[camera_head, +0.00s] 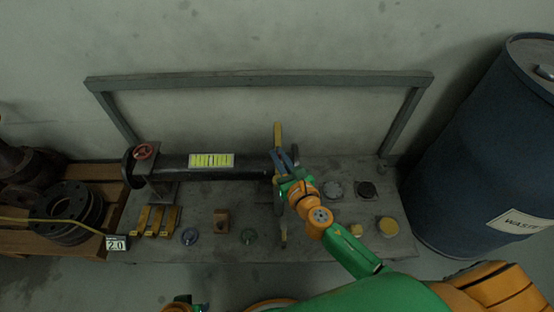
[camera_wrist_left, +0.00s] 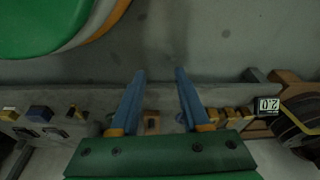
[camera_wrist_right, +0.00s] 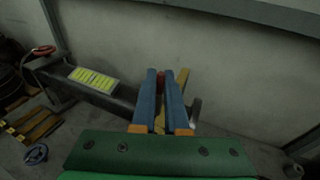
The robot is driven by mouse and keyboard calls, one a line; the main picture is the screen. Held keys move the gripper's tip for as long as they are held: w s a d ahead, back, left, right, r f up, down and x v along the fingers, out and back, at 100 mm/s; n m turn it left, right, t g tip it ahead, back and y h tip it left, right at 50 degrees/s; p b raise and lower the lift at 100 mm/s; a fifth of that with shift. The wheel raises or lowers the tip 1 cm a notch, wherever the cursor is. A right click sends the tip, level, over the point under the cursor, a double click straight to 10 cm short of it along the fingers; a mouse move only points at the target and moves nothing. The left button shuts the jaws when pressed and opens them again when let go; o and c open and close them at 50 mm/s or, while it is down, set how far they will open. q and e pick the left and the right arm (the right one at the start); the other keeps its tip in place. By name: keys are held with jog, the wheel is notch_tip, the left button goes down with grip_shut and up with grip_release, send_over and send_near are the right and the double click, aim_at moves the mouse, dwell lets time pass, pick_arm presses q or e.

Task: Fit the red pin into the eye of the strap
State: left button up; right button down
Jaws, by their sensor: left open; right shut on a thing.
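My right gripper (camera_head: 283,158) is at the right end of the dark pipe (camera_head: 245,171). In the right wrist view its blue fingers (camera_wrist_right: 161,73) are close together, with a small dark red piece, which looks like the red pin (camera_wrist_right: 167,77), at their tips. The fingers hide most of it. A yellow strap (camera_head: 278,135) stands upright just behind the fingertips; it also shows beside the right finger in the right wrist view (camera_wrist_right: 184,77). Its eye cannot be made out, nor whether the pin touches it. My left gripper (camera_wrist_left: 160,74) is open and empty, above the front floor.
A red handwheel (camera_head: 145,151) sits at the pipe's left end. Yellow blocks (camera_head: 157,221), a wooden block (camera_head: 221,220), small wheels and knobs lie on the grey bench (camera_head: 200,248). A grey rail (camera_head: 260,80) runs behind. A blue waste drum (camera_head: 480,150) stands right.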

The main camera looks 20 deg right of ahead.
pick_arm(q)
jog(key=shift+s, duration=0.15)
pick_arm(e)
jog(key=shift+s, duration=0.15)
jog(key=shift+f, duration=0.15)
jog(key=shift+f+b, duration=0.3)
jog(key=shift+b, duration=0.1)
notch_tip(320, 180, down, 2)
jog(key=shift+f+b, duration=0.15)
jog(key=shift+b, duration=1)
notch_tip(320, 180, down, 2)
jog(key=shift+f+b, duration=0.2)
jog(key=shift+b, duration=0.95)
pick_arm(q)
jog(key=w+d+r+t+h, duration=0.1)
jog(key=w+d+r+t, duration=0.1)
jog(key=w+r+t, duration=0.3)
jog(key=shift+w+d+r+t, duration=0.35)
jog(key=shift+w+r, duration=1.6)
jog(key=shift+r, duration=2.15)
jog(key=shift+a+r, duration=0.1)
pick_arm(e)
jog(key=shift+f, duration=0.2)
pick_arm(q)
jog(key=shift+f+b, duration=0.45)
jog(key=shift+f, duration=0.05)
pick_arm(e)
jog(key=shift+f, duration=0.35)
